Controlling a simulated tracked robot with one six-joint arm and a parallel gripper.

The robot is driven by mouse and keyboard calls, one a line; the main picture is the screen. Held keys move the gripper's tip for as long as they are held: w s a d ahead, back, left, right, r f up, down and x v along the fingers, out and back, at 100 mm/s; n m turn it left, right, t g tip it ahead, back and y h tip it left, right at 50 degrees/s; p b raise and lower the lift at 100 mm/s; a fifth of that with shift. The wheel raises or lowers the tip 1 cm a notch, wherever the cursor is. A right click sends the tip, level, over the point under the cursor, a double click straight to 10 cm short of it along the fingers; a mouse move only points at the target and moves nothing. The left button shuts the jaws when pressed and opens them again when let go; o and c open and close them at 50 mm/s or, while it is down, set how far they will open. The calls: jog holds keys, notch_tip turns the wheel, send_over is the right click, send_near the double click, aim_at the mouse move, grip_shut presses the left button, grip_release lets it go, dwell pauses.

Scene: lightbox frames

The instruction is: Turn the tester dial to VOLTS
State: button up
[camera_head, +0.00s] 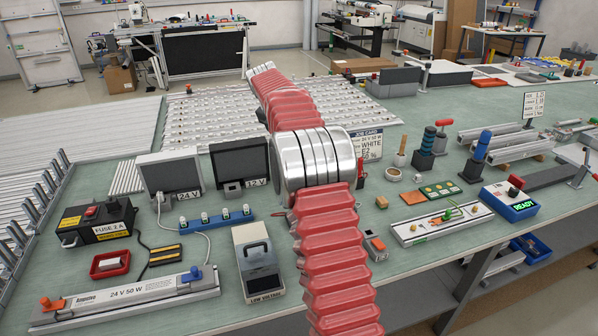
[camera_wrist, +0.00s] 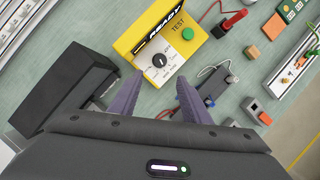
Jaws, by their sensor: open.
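The tester is a yellow box (camera_wrist: 140,45) with a tilted display, a green TEST button (camera_wrist: 189,33) and a white dial face. Its round black dial (camera_wrist: 160,60) sits on that face, with small markings around it. OFF seems to be printed at the upper right of the dial; the pointer's exact setting is too small to read. My gripper (camera_wrist: 157,92) has two purple fingers, apart and empty, below the dial in the wrist view and not touching it visibly. In the head view my red arm covers the middle of the bench, and neither the tester nor my gripper is visible.
A black box (camera_wrist: 68,88) stands left of the fingers. A grey part with cables (camera_wrist: 215,82) lies close to the right finger. In the head view, a 24 V unit (camera_head: 170,175), a low voltage unit (camera_head: 258,262) and a blue READY box (camera_head: 510,200) flank my arm.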

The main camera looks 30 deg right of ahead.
jog(key=shift+f, duration=0.15)
jog(key=x, duration=1.3)
jog(key=shift+d+f, duration=0.2)
jog(key=shift+d, duration=0.05)
jog(key=shift+c, duration=0.3)
jog(key=c, duration=0.9)
jog(key=shift+d, duration=0.2)
jog(key=shift+c, duration=0.4)
jog(key=shift+a, duration=0.15)
